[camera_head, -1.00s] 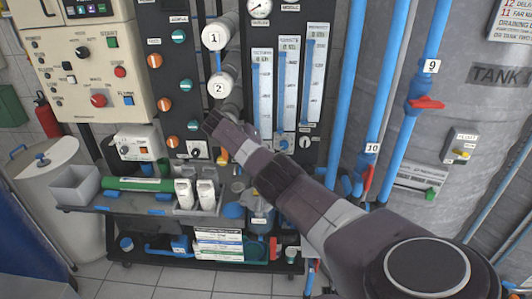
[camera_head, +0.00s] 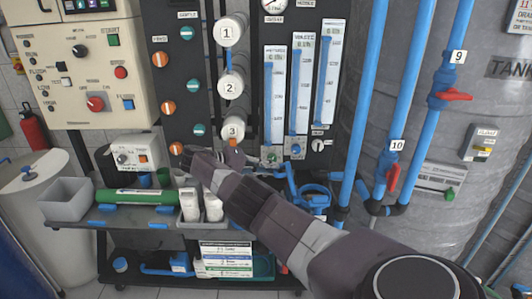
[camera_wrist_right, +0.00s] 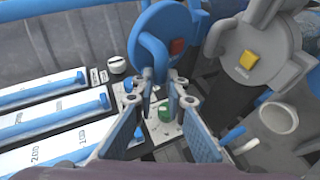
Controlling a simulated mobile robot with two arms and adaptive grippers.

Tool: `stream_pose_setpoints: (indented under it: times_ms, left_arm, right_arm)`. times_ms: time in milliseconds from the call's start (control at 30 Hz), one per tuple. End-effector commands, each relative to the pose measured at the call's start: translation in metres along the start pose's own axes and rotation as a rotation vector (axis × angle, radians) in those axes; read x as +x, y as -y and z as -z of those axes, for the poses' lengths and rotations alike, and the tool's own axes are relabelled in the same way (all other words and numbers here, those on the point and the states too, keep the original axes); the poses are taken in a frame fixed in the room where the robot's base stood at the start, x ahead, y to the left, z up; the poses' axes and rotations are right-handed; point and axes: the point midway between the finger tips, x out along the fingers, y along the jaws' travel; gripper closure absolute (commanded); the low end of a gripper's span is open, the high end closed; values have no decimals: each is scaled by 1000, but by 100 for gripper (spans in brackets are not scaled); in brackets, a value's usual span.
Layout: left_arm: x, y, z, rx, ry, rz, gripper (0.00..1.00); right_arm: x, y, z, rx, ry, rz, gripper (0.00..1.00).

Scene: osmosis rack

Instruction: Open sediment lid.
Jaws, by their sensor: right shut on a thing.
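In the right wrist view, a blue round lid (camera_wrist_right: 172,32) with a red button faces me. A curved blue handle (camera_wrist_right: 148,48) comes down from it between the fingertips. My right gripper (camera_wrist_right: 160,78) is closed on this handle, with its blue-padded fingers spread lower down. Beside it is a grey round lid (camera_wrist_right: 248,52) with a yellow button. I cannot read which lid is the sediment one. In the head view my right arm reaches across the rack front and hides much of what lies behind it. My left gripper is not in view.
Flow meters (camera_head: 300,80) stand just above my right arm. Numbered white cylinders (camera_head: 230,87) are left of them. A green knob (camera_wrist_right: 165,113) lies close behind the fingers. Blue pipes (camera_head: 412,100) and the tank (camera_head: 500,120) stand to the right.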

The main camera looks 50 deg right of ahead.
Motion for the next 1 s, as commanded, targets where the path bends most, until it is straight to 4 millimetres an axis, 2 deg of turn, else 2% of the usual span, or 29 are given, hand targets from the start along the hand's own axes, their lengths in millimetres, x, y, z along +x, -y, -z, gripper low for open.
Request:
stream_pose_setpoints:
  times_ms: [33,333,367,500,533,1000]
  left_arm:
    - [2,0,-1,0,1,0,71]
    - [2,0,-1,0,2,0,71]
    - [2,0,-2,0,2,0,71]
    - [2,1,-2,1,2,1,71]
    - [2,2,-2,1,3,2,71]
    - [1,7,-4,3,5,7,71]
  right_arm:
    - [10,10,-12,-20,30,6,100]
    - [10,10,-11,-21,30,6,100]
    - [10,10,-11,-21,30,6,87]
    - [10,10,-11,-20,29,5,72]
    - [10,10,-11,-20,29,5,70]
    - [7,10,-9,-19,21,7,70]
